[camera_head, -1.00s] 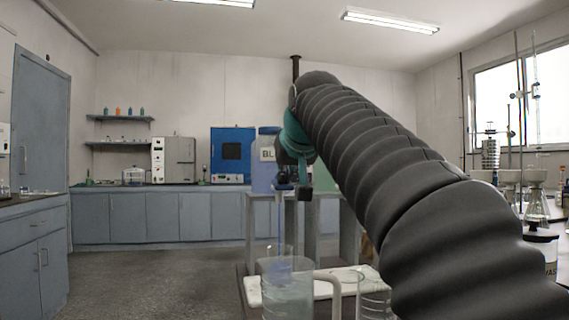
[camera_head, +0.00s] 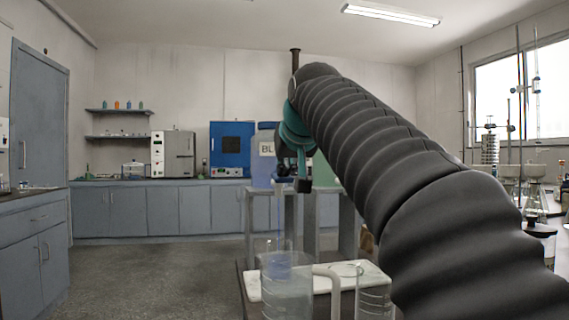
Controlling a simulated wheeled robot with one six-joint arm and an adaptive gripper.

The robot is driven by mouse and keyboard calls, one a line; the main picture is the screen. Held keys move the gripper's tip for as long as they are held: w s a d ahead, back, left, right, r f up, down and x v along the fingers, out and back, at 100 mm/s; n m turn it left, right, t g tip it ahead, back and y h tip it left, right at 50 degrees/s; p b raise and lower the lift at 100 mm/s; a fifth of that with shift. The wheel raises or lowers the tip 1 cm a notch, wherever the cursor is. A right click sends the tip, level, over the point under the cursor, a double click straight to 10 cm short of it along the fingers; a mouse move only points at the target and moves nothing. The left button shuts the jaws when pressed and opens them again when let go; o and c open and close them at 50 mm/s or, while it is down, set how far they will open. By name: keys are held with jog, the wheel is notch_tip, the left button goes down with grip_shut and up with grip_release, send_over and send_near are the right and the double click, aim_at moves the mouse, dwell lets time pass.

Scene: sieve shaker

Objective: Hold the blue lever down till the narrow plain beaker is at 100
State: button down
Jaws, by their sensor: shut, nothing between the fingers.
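The blue dispenser (camera_head: 263,168), its label partly showing "BL", stands on a raised stand. My gripper (camera_head: 303,184) is shut and empty in front of its right side, at the tap. The gripper hides the blue lever, so I cannot tell whether they touch. A thin blue stream (camera_head: 280,215) falls from the tap. It drops into a clear narrow beaker (camera_head: 262,246), which is partly hidden by a clear vessel in front (camera_head: 290,299). Bluish liquid shows through the glass, but its level against any marks is unreadable. A clear marked beaker (camera_head: 374,300) stands at right, partly cut off.
A green dispenser (camera_head: 323,172) stands right of the blue one, partly behind my arm. A white board (camera_head: 336,283) lies under the glassware. A pale curved tube or handle (camera_head: 327,270) rises between the front vessels. Open floor lies at left.

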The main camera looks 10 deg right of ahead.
jog(key=shift+r+p, duration=0.4)
jog(key=shift+r, duration=0.15)
jog(key=s+r+p, duration=0.5)
jog(key=s+r, duration=0.2)
jog(key=r, duration=0.3)
jog(key=shift+s+r+p, duration=0.25)
jog(key=shift+r+p, duration=0.1)
jog(key=shift+r, duration=0.05)
